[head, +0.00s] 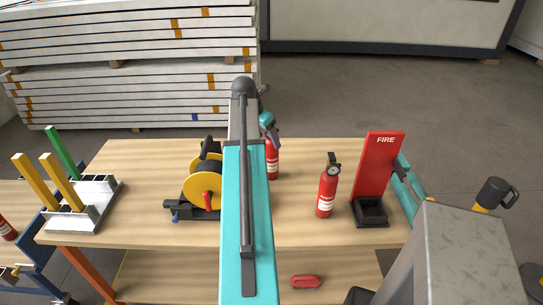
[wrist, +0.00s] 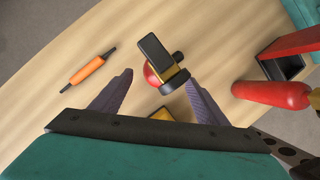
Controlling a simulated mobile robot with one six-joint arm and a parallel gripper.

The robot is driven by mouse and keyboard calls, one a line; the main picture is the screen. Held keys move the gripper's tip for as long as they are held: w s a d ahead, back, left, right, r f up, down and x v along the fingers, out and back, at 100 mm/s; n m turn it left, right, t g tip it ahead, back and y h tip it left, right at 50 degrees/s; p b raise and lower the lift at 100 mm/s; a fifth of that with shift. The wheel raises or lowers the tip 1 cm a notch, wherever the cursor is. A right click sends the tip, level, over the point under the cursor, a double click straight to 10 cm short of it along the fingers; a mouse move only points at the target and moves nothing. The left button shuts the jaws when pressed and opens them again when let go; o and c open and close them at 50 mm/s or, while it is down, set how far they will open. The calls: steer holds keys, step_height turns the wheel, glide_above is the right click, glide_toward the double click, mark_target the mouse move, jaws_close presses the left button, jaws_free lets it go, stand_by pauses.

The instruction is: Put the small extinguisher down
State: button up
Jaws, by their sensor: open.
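A red extinguisher (head: 272,162) with a white label stands upright on the wooden table, partly hidden by my arm; I take it for the small one. My gripper (head: 269,122) is at its top. In the wrist view its dark and yellow head (wrist: 163,60) and a bit of red body show between and just beyond the fingertips. My gripper (wrist: 159,79) is open there, with a finger on each side and visible gaps. A second red extinguisher (head: 327,193) stands upright to the right, also at the right of the wrist view (wrist: 275,93).
A red FIRE stand (head: 379,165) with a black tray base (head: 370,213) is right of the second extinguisher. A yellow and black reel (head: 202,190) stands to the left. An orange-handled tool (wrist: 88,70) lies on the table (head: 290,232). A red object (head: 306,282) lies on the lower shelf.

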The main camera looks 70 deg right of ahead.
mark_target(271, 152)
steer(key=shift+p+x, duration=0.75)
steer(key=shift+x, duration=1.5)
steer(key=shift+c, duration=0.3)
jaws_close()
